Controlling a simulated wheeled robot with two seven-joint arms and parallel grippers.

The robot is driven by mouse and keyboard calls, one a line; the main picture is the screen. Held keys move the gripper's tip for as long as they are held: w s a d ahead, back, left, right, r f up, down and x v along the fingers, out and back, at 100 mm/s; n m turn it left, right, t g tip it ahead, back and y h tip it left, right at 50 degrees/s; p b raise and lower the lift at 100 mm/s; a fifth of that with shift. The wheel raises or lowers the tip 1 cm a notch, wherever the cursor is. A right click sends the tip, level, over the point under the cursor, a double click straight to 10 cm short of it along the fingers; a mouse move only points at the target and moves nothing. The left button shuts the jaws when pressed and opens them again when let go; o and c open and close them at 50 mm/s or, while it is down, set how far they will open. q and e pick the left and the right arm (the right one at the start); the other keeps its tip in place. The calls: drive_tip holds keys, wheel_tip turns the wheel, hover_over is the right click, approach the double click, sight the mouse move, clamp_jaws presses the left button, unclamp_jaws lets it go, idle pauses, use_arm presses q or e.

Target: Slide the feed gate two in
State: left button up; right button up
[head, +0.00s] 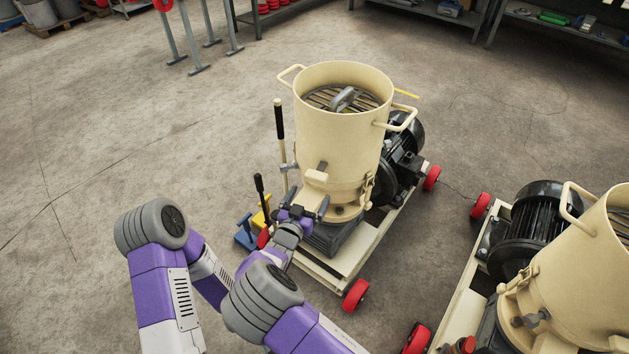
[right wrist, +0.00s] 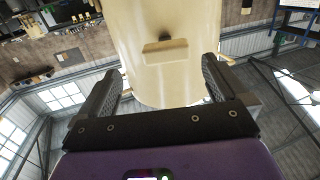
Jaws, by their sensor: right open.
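A cream pellet mill (head: 338,120) with a round open hopper stands on a wheeled frame in the middle of the head view. On its front is a cream block-like tab (head: 316,178), probably the feed gate, with a dark stub (head: 321,167) just above. The tab also shows in the right wrist view (right wrist: 166,51). My right gripper (head: 304,203) is open, just below and in front of the tab. In the wrist view its empty fingers (right wrist: 162,76) point at the hopper, apart from the tab. My left arm shows at left, but its gripper is hidden.
A second cream mill (head: 575,275) stands at right, cut by the frame. A black-handled lever (head: 279,120) rises left of the middle mill. Yellow and blue parts (head: 246,232) sit near my right gripper. Floor at left is clear; shelves (head: 545,22) stand behind.

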sight(314, 179)
drive_tip(key=x, duration=0.2)
drive_tip(key=b+x, duration=0.1)
drive_tip(key=x, duration=0.1)
drive_tip(key=r+x, duration=0.1)
drive_tip(key=x, duration=0.2)
drive_tip(key=shift+w+a+r+b, duration=0.1)
drive_tip(key=shift+w+a+b, duration=0.15)
drive_tip(key=shift+a+b, duration=0.1)
